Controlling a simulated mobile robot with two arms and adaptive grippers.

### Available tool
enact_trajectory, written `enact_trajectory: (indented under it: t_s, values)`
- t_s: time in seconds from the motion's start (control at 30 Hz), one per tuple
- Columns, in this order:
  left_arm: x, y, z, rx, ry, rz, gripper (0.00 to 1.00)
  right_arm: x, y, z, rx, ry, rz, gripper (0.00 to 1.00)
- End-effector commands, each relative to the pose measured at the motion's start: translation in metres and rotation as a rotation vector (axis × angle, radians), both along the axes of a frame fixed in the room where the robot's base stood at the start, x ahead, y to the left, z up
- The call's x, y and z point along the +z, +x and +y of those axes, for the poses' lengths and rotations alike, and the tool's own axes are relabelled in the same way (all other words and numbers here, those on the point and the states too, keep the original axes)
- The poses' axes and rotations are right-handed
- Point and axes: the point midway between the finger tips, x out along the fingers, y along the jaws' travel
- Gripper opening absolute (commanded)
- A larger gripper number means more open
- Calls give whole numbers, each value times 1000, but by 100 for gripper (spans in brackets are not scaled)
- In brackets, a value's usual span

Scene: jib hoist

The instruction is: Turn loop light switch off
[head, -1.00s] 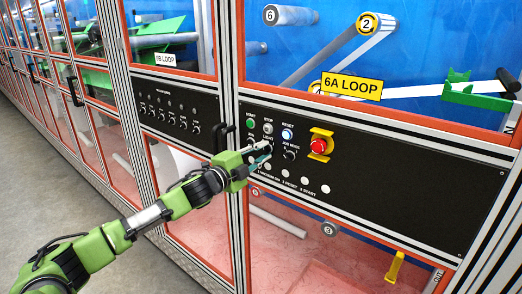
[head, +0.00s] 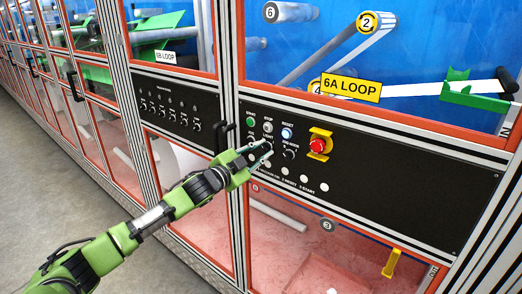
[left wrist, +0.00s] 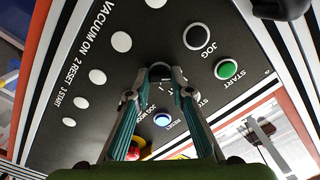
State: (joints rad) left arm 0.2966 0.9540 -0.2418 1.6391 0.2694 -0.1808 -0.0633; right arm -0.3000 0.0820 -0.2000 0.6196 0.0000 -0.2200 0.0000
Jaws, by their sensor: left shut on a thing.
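The light switch (left wrist: 160,72) is a dark knob on the black 6A LOOP control panel (head: 420,185), below the LIGHT label in the head view. My left gripper (head: 266,152) is at the panel, with its fingertips around the knob. In the left wrist view, my left gripper's (left wrist: 160,92) two teal fingers come up from below and are shut on the knob. The fingertips cover much of it, so its exact setting is hard to tell. My right gripper is not in view.
Close by are the green start button (head: 250,122), the lit reset button (head: 287,133), the jog mode knob (head: 289,153) and the red emergency stop (head: 318,145) in its yellow guard. White round buttons (head: 304,179) sit below. A black door handle (head: 222,138) stands just left.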

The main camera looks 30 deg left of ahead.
Motion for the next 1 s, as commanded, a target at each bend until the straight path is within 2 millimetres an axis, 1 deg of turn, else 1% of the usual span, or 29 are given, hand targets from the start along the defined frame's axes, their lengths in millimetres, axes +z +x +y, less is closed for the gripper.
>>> enact_trajectory:
  t_s: [0.03,0.37,0.4,0.43,0.8,0.87,1.0]
  values:
    - [5,0,1,0,-6,-8,0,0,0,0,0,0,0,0]
    - [6,0,0,0,-7,-9,0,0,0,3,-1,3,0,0]
    - [5,0,0,0,-7,-9,31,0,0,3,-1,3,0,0]
    - [5,0,0,-1,-7,-9,38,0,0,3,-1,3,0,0]
    - [2,-1,0,0,-4,-3,38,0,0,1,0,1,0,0]
    - [1,-3,0,0,-4,-3,38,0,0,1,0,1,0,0]
    - [-1,-13,1,0,-5,0,38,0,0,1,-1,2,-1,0]
